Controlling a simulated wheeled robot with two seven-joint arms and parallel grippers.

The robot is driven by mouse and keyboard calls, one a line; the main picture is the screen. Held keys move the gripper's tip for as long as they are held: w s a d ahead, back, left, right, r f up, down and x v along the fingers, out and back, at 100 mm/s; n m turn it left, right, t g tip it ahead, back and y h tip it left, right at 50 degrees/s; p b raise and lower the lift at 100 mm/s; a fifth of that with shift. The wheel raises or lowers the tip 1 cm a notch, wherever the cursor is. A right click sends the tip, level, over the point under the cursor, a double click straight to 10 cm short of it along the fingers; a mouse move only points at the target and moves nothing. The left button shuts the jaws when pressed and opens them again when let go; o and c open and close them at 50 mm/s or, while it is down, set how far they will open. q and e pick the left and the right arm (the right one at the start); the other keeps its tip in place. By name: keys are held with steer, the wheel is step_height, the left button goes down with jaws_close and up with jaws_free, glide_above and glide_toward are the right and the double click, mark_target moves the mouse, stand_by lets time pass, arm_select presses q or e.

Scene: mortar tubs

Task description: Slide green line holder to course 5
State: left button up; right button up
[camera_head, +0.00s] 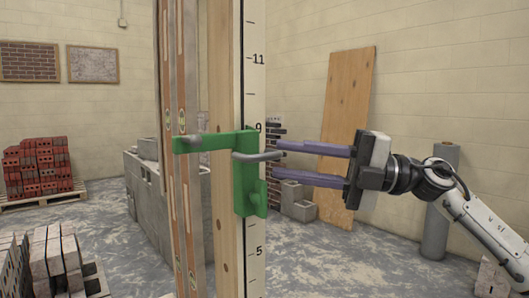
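The green line holder (243,180) sits on the upright wooden pole (222,60), across its white numbered scale (254,90). Its top arm reaches left, just below the mark 9, and its lower body ends above the mark 5; it covers the marks between. My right gripper (278,162) comes in from the right with two purple fingers apart, one above the other. The fingertips are beside the holder, near the rod's end; I cannot tell if they touch. My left gripper is not in view.
Spirit levels (181,200) stand left of the pole. Grey blocks (150,205) are behind it, and a plywood board (347,110) leans on the wall. Red bricks (38,165) are stacked at far left, a grey roll (440,205) stands at right. Floor between is mostly open.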

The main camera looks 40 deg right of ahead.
mark_target(270, 154)
steer(key=x, duration=0.1)
steer(key=p+x, duration=0.1)
steer(key=x, duration=0.1)
steer(key=shift+w+a+r+p, duration=0.15)
steer(key=shift+r+p, duration=0.15)
steer(key=shift+w+a+f+p, duration=0.15)
steer(key=shift+w+a+p, duration=0.2)
steer(key=shift+w+a, duration=0.25)
steer(key=shift+s, duration=0.1)
jaws_close()
